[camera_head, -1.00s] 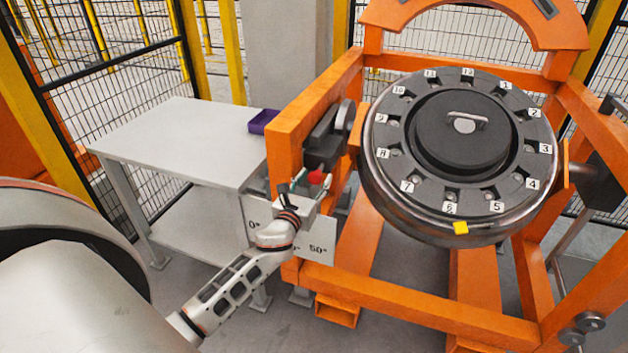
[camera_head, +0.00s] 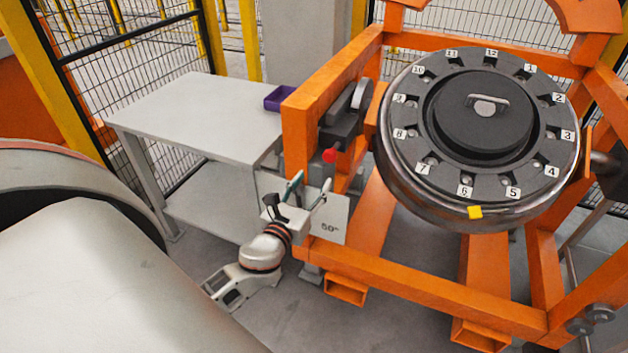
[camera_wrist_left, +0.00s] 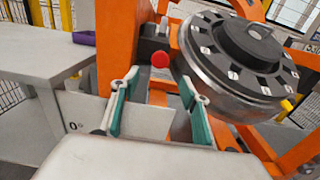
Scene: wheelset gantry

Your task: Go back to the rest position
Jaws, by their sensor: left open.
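My left gripper (camera_head: 305,190) is open and empty, in front of the orange gantry frame (camera_head: 297,140) at its left post. In the left wrist view its two green-padded fingers (camera_wrist_left: 155,107) stand apart with nothing between them. A red knob (camera_head: 330,155) sits just beyond the fingertips; it also shows in the left wrist view (camera_wrist_left: 160,60), apart from the fingers. The wheel (camera_head: 478,120) with numbered positions and a yellow mark (camera_head: 475,212) is held in the frame, right of the gripper. My right gripper is not in view.
A grey table (camera_head: 190,115) with a purple bin (camera_head: 279,98) stands left of the frame. Mesh fencing (camera_head: 140,60) closes the back. Bare floor shows at the lower middle.

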